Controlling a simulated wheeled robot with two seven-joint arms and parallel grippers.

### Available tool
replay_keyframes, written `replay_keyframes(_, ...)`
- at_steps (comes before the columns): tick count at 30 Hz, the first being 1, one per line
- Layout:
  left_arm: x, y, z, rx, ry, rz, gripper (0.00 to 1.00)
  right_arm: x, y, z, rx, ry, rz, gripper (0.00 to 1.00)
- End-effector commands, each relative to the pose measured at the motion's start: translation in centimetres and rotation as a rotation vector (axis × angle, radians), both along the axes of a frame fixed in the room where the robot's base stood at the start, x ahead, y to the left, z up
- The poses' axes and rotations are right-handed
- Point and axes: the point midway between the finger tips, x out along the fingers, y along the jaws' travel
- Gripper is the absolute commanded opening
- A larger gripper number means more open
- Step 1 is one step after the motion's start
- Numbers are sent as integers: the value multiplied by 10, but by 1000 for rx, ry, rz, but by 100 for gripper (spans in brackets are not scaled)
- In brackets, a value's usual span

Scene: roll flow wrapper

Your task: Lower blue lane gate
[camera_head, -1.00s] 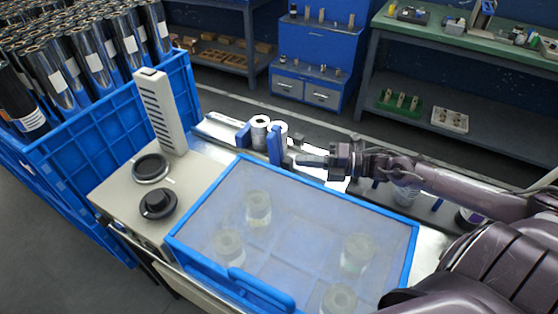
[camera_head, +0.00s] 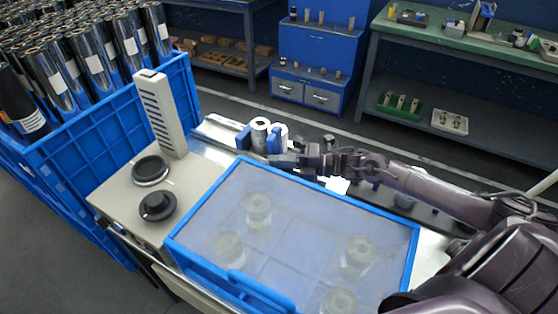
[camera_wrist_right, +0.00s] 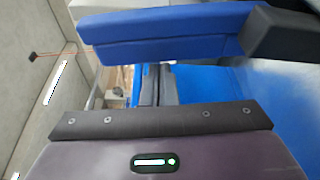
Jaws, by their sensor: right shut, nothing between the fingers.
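Two upright blue plates stand at the machine's back, one on each side of white rolls (camera_head: 260,132). The right plate (camera_head: 274,139), which I take for the blue lane gate, has its lower part hidden behind my right gripper (camera_head: 278,161). That gripper is shut and empty, its tips at or just in front of the plate's lower part; I cannot tell if they touch. In the right wrist view a blue bar with a dark end block (camera_wrist_right: 165,28) lies across the top, close beyond the dark fingers (camera_wrist_right: 155,88). My left gripper is not in view.
A clear cover with a blue frame (camera_head: 413,240) lies below my right arm, with several rolls under it. A slotted post (camera_head: 162,112) and a black knob (camera_head: 157,205) stand at the left. A blue crate (camera_head: 110,130) of film rolls is beyond them.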

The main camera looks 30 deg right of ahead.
Motion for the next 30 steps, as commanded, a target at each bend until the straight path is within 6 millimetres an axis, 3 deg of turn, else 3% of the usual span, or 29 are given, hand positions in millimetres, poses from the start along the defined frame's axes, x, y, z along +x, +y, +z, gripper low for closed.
replay_keyframes(6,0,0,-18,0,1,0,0,11,-18,10,-3,-4,-1,0)
replay_keyframes(17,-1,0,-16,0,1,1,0,10,-20,13,-1,-1,-1,0)
replay_keyframes(30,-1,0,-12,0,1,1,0,-24,-59,15,-3,4,0,0)
